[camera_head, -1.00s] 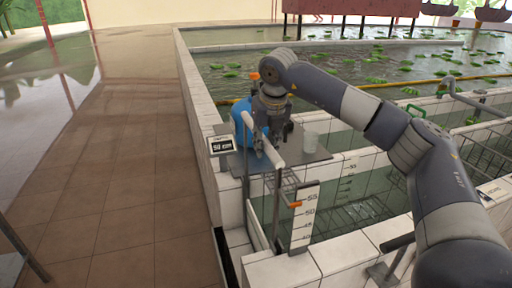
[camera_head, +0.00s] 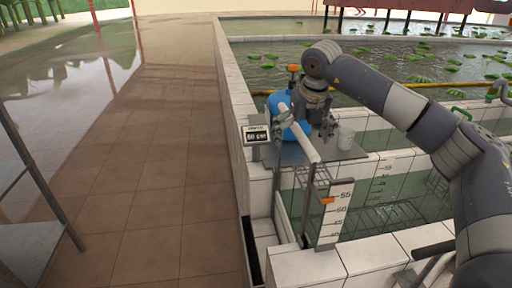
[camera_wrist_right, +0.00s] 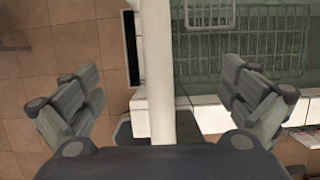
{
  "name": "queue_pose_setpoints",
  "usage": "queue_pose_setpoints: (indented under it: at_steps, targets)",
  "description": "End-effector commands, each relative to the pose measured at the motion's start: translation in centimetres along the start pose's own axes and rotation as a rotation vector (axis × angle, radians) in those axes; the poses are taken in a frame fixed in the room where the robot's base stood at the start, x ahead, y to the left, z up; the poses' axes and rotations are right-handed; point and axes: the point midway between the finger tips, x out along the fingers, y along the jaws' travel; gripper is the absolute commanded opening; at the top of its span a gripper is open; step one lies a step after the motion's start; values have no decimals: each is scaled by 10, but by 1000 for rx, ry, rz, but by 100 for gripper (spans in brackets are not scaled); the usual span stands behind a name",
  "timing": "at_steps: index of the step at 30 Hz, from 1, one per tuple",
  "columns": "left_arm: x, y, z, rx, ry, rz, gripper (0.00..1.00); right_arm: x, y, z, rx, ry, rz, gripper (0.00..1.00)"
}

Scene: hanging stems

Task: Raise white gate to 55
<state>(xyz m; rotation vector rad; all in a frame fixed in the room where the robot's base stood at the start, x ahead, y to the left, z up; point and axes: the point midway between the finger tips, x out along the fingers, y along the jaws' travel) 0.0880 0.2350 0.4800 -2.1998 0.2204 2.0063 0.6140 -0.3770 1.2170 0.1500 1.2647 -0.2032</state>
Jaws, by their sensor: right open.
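The white gate's long white bar (camera_head: 299,133) slants above the tank corner in the head view. My right gripper (camera_head: 308,124) is at the bar. The wrist view shows my right gripper (camera_wrist_right: 163,78) open, with the white bar (camera_wrist_right: 158,60) running between its spread fingers without visible contact. A white scale board (camera_head: 335,213) carries marks including 55 and 50. An orange pointer (camera_head: 328,200) sits beside it, a little below the 55 mark. A small display (camera_head: 256,134) stands left of the bar; its digits are blurred. My left gripper is out of view.
A blue container (camera_head: 285,112) and a pale cup (camera_head: 346,138) stand by the gripper on a grey shelf (camera_head: 350,152). White tiled walls (camera_head: 238,95) bound the water tanks. A metal rack (camera_head: 28,240) stands at far left. The tiled floor (camera_head: 165,160) is clear.

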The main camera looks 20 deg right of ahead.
Motion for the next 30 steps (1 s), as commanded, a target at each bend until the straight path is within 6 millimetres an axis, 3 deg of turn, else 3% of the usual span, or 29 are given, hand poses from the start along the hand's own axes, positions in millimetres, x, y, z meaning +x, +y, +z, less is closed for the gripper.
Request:
queue_pose_setpoints:
  at_steps: [5, 30]
  targets:
    - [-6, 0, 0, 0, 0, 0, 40, -9, 0, 1, 0, -1, 1, 100]
    - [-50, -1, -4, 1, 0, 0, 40, -94, 0, 1, 0, 0, 1, 100]
